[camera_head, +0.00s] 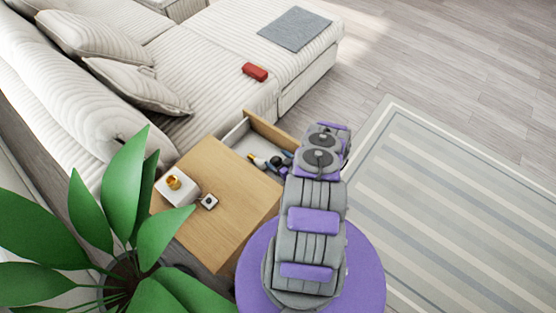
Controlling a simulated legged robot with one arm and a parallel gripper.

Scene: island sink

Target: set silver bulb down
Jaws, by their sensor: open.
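My arm runs up the middle of the head view and bends at its far end. My gripper (273,163), small and dark, shows left of the arm over the open drawer (236,133) of the wooden side table (228,195). It is open. A small white and yellow item (257,160) lies just left of the gripper, in the drawer area. I cannot make out a silver bulb for certain. The arm hides the right part of the drawer.
On the tabletop are a white dish with a gold item (175,188) and a small dark-and-white box (209,202). A potted plant (120,215) stands at front left. A sofa (210,60) with a red object (255,72) is behind. A striped rug (450,210) lies right.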

